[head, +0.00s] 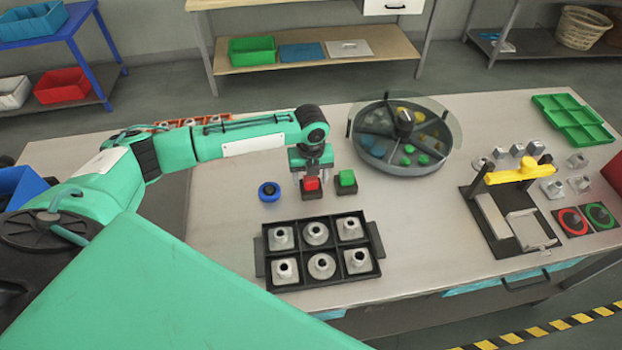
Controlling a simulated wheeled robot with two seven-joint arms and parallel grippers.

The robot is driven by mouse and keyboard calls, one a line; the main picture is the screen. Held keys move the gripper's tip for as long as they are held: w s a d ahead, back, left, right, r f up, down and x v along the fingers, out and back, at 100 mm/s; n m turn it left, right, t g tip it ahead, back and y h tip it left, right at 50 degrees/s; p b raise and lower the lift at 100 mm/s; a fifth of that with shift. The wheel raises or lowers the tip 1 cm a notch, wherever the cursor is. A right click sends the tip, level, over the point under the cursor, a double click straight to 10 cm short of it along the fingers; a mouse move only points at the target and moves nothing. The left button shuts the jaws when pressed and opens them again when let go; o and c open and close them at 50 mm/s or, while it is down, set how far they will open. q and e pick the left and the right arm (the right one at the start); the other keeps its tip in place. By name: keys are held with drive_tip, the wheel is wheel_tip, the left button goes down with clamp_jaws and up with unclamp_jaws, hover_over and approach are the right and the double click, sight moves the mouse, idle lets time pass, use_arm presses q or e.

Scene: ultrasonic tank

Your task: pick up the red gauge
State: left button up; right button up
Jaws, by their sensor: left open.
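The gripper partly hides the gauge's upper part. My right gripper is not in view.
A black tray (322,219) of metal parts lies in front. A round divided tank (357,130) stands behind right. A yellow-topped fixture (520,172) is farther right.

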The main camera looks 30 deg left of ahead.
use_arm(q)
drive_tip(key=shift+f, duration=0.15)
drive_tip(key=shift+c, duration=0.2)
drive_tip(key=c, duration=1)
drive_tip(key=shift+c, duration=0.2)
